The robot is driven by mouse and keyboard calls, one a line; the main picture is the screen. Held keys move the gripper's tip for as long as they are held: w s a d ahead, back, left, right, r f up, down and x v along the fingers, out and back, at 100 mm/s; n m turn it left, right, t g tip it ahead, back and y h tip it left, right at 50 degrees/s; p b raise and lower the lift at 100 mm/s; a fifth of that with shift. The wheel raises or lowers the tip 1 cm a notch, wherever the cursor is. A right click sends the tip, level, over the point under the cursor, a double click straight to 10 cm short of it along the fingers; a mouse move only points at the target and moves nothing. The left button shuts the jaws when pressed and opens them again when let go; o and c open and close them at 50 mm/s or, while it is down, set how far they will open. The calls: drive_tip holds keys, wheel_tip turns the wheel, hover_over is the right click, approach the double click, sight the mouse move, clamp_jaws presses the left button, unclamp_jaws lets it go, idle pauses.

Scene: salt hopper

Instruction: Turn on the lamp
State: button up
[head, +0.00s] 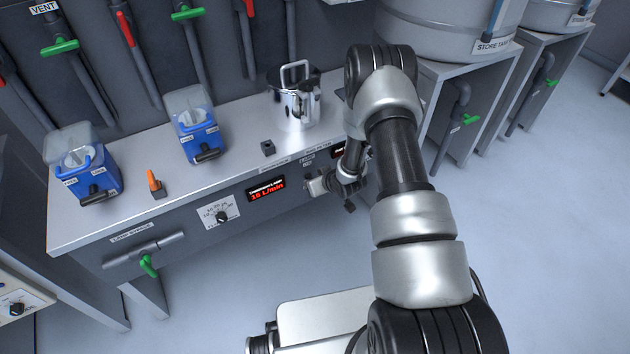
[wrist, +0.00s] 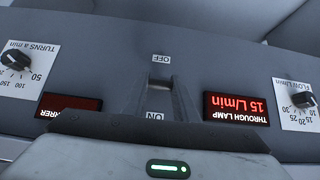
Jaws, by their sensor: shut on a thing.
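My gripper (head: 318,186) is at the front panel of the steel bench, right of the lit red display. In the wrist view, which shows the panel upside down, my gripper (wrist: 160,100) is shut on a small switch lever (wrist: 160,83) between the OFF and ON labels. The lever is mostly hidden by the fingers, so its exact position is hard to tell. A red display (wrist: 237,108) beside it reads THROUGH LAMP 15 L/min; it also shows in the head view (head: 266,188). The lamp itself is not clearly identifiable.
A flow dial (wrist: 302,99) and a turns dial (wrist: 16,60) flank the switch. A dark display (wrist: 70,104) is near the turns dial. On the bench (head: 225,165) stand two blue boxes (head: 82,178) (head: 198,138), an orange-handled part (head: 155,184) and a steel pot (head: 294,105).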

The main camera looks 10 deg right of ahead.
drive_tip(key=shift+w+r+g, duration=0.15)
drive_tip(key=shift+r+g, duration=0.05)
drive_tip(key=shift+g, duration=0.3)
drive_tip(key=o, duration=1.1)
drive_tip(key=shift+c, duration=0.2)
drive_tip(key=p+v, duration=0.3)
drive_tip(key=v, duration=1.4)
drive_tip(key=shift+a, duration=0.25)
drive_tip(key=shift+r, duration=0.15)
